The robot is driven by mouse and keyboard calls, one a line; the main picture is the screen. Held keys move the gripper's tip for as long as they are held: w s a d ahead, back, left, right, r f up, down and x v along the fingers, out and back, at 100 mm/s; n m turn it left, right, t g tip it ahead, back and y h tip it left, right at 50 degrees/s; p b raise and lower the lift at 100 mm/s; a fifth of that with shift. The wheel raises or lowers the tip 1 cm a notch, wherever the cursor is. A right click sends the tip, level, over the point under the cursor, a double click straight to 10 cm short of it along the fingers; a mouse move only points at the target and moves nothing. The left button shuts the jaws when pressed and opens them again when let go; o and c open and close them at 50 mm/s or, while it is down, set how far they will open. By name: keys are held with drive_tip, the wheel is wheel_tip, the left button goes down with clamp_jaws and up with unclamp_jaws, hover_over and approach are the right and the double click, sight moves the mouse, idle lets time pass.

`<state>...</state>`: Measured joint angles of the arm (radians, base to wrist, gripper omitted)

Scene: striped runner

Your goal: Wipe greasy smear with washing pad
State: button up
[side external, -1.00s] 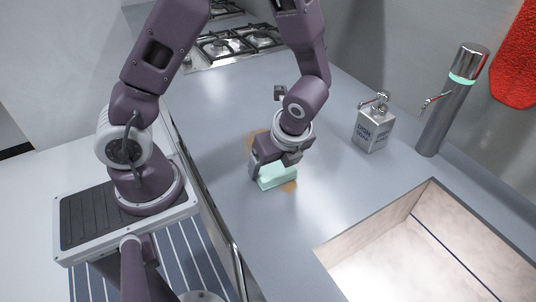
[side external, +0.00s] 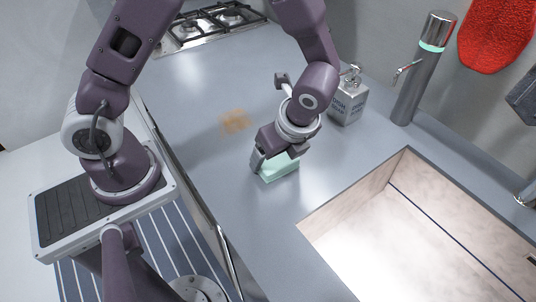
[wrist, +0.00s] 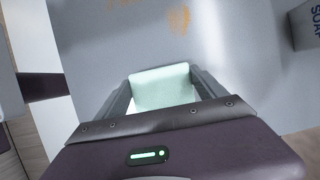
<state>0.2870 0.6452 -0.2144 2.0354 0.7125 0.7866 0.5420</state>
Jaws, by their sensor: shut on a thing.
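The washing pad (side external: 279,168) is a pale mint-green block. My gripper (side external: 271,163) is shut on it, over the grey counter in front of the sink. In the wrist view the pad (wrist: 160,88) sits between the two fingers (wrist: 163,100). I cannot tell for certain whether the pad touches the counter. The greasy smear (side external: 235,121) is an orange-brown patch on the counter, up and left of the pad. In the wrist view, part of the smear (wrist: 180,20) shows beyond the pad, near the top edge.
A square soap dispenser (side external: 348,103) stands behind my gripper, near the tall metal tap (side external: 424,70). The sink (side external: 345,205) opens at lower right. A gas hob (side external: 210,24) is at the back. A red cloth or mitt (side external: 497,35) hangs on the wall. The counter's left part is clear.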

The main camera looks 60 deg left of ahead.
drive_tip(key=shift+s+a, duration=0.1)
drive_tip(key=shift+a, duration=11)
drive_tip(key=shift+w+a, duration=0.2)
drive_tip(key=shift+w, duration=0.8)
drive_tip(key=shift+w+d, duration=0.2)
drive_tip(key=shift+d, duration=11)
drive_tip(key=shift+w+d, duration=0.1)
drive_tip(key=shift+d, duration=0.15)
drive_tip(key=shift+w, duration=0.8)
drive_tip(key=shift+w+a, duration=0.2)
drive_tip(key=shift+w, duration=0.1)
drive_tip(key=shift+s+a, duration=0.1)
drive_tip(key=shift+a, duration=11.15)
wheel_tip(320, 180, up, 8)
